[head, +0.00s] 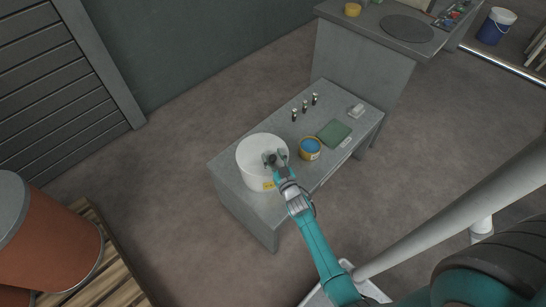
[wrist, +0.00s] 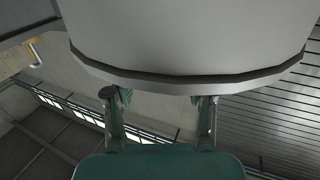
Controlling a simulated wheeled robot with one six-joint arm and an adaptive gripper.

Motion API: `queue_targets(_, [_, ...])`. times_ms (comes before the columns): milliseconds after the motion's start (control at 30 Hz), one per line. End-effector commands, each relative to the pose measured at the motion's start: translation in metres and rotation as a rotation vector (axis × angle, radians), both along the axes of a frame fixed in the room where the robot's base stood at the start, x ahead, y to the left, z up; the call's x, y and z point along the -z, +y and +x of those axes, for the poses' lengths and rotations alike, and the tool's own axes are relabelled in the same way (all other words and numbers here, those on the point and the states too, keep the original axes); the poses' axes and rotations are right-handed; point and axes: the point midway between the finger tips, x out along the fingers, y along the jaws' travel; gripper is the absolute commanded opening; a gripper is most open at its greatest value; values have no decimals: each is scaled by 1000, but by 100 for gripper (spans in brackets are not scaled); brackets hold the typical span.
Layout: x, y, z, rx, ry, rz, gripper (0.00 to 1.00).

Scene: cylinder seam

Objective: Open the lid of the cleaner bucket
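A wide white bucket (head: 250,165) with a flat pale lid (head: 262,143) and a small yellow label stands upright at the near left end of the grey bench. The lid looks closed. My gripper (head: 275,158) is at the right part of the lid in the head view. In the wrist view, the pale round bucket (wrist: 185,35) fills the top, with its darker rim towards the gripper. My gripper (wrist: 160,98) shows two fingers spread apart, tips close to that rim. Nothing is clearly held between them, and I cannot tell whether they touch it.
The grey bench (head: 230,186) also bears a yellow tub with a blue top (head: 310,149), a green pad (head: 334,133), several small dark upright items and a pale block (head: 356,111). A blue bucket (head: 491,31) stands far right. A rust-coloured drum (head: 50,250) stands near left. Floor left of the bench is clear.

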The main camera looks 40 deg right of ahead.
Motion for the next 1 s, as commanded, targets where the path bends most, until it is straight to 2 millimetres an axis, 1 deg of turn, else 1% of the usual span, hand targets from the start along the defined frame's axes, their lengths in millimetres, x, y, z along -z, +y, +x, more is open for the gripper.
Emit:
queue_targets(33, [0,0,0,0,0,0,43])
queue_targets(67, [0,0,0,0,0,0,36])
queue_targets(100, [0,0,0,0,0,0,26])
queue_targets(167, [0,0,0,0,0,0,10])
queue_targets(200, [0,0,0,0,0,0,0])
queue_targets(467, [-1,0,0,0,0,0,0])
queue_targets(667, [-7,0,2,-1,-2,-2,0])
queue_targets(867, [-18,0,6,-2,-6,-2,0])
queue_targets(1000, [-31,0,11,-3,-7,-2,0])
